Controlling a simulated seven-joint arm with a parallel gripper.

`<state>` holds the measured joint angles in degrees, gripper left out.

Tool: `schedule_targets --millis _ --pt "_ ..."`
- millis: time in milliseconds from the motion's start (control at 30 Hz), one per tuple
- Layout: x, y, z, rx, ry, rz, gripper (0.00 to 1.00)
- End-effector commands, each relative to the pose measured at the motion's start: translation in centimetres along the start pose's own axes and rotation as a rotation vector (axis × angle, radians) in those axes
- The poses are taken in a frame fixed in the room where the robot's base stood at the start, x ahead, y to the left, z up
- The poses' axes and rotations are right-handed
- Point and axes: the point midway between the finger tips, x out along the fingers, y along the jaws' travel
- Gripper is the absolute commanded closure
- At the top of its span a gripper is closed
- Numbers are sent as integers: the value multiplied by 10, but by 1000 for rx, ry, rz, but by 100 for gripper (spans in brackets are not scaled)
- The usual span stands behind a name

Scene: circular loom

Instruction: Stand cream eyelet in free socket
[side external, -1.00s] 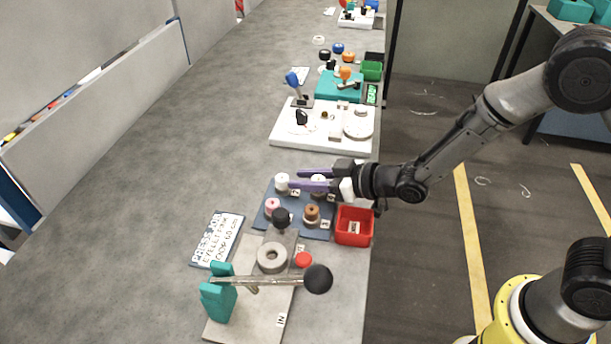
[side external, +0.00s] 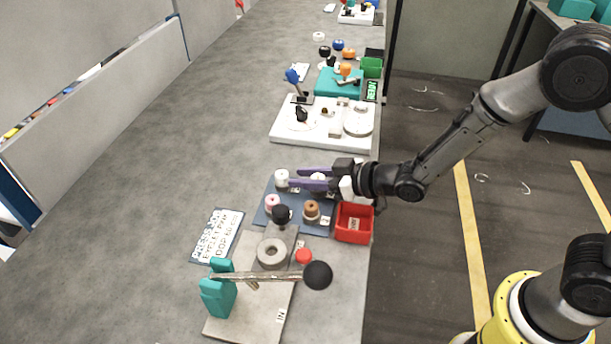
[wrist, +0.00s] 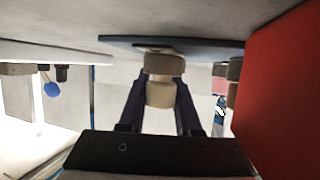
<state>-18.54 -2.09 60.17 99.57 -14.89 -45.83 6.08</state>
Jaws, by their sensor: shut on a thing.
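A cream eyelet (side external: 318,177) is at the far right of the blue rack (side external: 262,215). My gripper (side external: 297,177) reaches in from the right, its two purple fingers on either side of this eyelet. In the wrist view my gripper (wrist: 161,88) is shut on the cream eyelet (wrist: 160,95). That view looks upside down, and a tan collar (wrist: 164,65) lies between the eyelet and the rack. I cannot tell whether the eyelet is seated in the collar or just above it. The other places hold a white piece (side external: 281,177), a pink piece (side external: 272,202) and a brown piece (side external: 311,209).
A red bin (side external: 353,224) stands close to my gripper at the table edge. A white board (side external: 290,134) lies behind the rack. Bare table lies to the left.

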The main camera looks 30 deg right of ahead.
Motion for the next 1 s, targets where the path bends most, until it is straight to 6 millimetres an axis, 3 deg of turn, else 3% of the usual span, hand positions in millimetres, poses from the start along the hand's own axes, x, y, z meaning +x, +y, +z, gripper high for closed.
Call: schedule_targets --millis 1000 --pt "0 0 1 0 -4 -1 100"
